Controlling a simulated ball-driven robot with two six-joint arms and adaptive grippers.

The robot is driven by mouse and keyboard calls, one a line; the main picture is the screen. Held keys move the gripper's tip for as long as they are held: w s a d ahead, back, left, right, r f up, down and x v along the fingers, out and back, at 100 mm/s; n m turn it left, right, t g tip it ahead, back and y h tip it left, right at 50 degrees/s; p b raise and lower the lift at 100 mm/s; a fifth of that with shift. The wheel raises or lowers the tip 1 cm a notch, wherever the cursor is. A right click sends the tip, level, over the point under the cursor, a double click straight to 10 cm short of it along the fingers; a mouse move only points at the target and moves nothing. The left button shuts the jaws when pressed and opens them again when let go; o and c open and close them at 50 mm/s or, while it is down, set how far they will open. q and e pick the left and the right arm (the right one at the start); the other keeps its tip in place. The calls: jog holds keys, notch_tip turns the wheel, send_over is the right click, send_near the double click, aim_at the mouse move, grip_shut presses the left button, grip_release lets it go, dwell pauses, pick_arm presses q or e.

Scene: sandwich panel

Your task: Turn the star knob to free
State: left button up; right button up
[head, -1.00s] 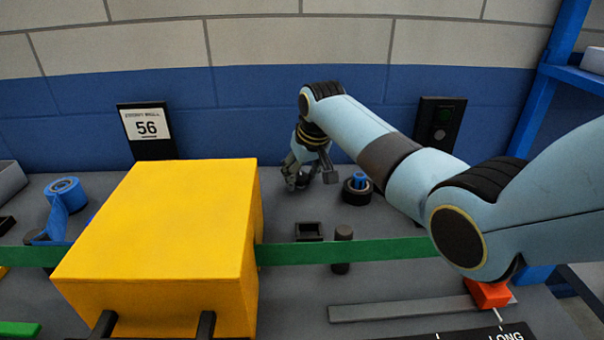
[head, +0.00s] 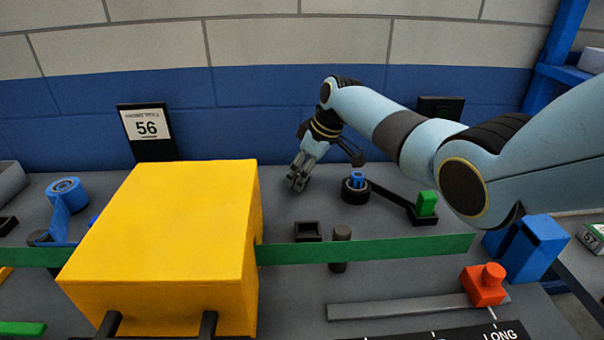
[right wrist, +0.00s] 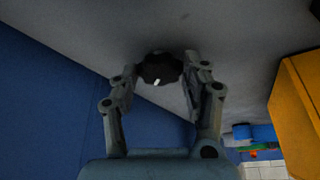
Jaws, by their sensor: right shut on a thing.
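The star knob (right wrist: 160,70) is black with a short white mark. It shows in the right wrist view between the fingertips of my right gripper (right wrist: 158,80), above the grey bench surface. My right gripper is shut on the knob. In the head view my right gripper (head: 298,180) points down at the back of the bench, just right of the yellow box. There its fingers hide the knob. I cannot read what setting the white mark points at. My left gripper is not in view.
A large yellow box (head: 165,220) stands left of my right gripper. Right of it are a black ring with a blue centre (head: 356,188) and a green block (head: 427,203) on a black base. A green strip (head: 370,250) crosses in front.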

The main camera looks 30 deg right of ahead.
jog(key=n+b, duration=0.1)
jog(key=n, duration=0.1)
jog(key=n+g+y+b, duration=0.1)
jog(key=shift+w+d+f+n+b, duration=0.1)
jog(key=shift+f+n+b, duration=0.1)
jog(key=shift+n+b, duration=0.2)
jog(key=n+b, duration=0.2)
jog(key=n+g+b, duration=0.1)
jog(key=n+b, duration=0.1)
jog(key=shift+w+g+y, duration=0.1)
jog(key=shift+g+y, duration=0.2)
jog(key=shift+y, duration=0.1)
jog(key=shift+r+n+g+b, duration=0.15)
jog(key=shift+n+g+b, duration=0.35)
jog(key=shift+n+b, duration=1.05)
jog(key=o, duration=1.2)
jog(key=shift+c, duration=0.2)
jog(key=shift+d+r, duration=0.1)
jog(key=shift+r, duration=0.05)
jog(key=v, duration=1.1)
jog(key=shift+d+r, duration=0.2)
jog(key=shift+r, duration=0.15)
